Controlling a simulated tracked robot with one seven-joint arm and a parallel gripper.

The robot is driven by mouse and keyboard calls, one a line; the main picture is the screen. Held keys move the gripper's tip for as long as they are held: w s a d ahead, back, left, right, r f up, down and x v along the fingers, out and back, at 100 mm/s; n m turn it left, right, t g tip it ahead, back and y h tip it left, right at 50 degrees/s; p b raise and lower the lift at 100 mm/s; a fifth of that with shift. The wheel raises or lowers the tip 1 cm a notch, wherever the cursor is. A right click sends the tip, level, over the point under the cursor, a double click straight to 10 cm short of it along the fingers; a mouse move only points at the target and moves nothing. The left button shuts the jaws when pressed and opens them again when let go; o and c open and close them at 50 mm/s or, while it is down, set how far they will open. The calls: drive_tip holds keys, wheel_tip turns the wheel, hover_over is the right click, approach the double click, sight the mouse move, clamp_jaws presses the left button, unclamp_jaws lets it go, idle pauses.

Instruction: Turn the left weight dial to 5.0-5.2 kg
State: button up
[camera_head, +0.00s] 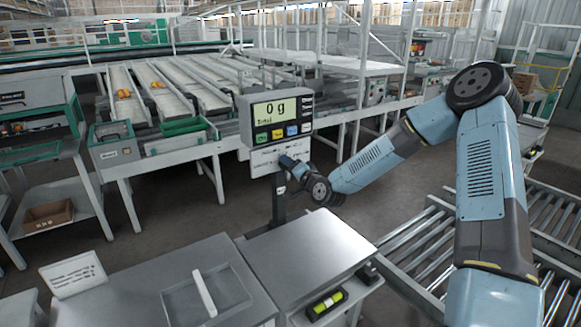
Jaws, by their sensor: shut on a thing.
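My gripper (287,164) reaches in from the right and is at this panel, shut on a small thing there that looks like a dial. The gripper covers it, so I cannot make out its pointer, its scale, or which dial it is. The bare weighing platform (310,245) lies below and in front of the post.
A steel table (150,290) with a shallow clear tray (235,294) and a small sign (73,273) is at front left. A spirit level (327,304) sits below the platform's front edge. Roller conveyors (420,245) lie right. Sorting lanes with a few tomatoes stand behind.

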drive_tip(key=shift+w+d+f+m, duration=0.15)
drive_tip(key=shift+d+f+m, duration=0.05)
drive_tip(key=shift+d+m, duration=0.15)
drive_tip(key=o, duration=1)
drive_tip(key=shift+a, duration=0.2)
drive_tip(key=v, duration=1.4)
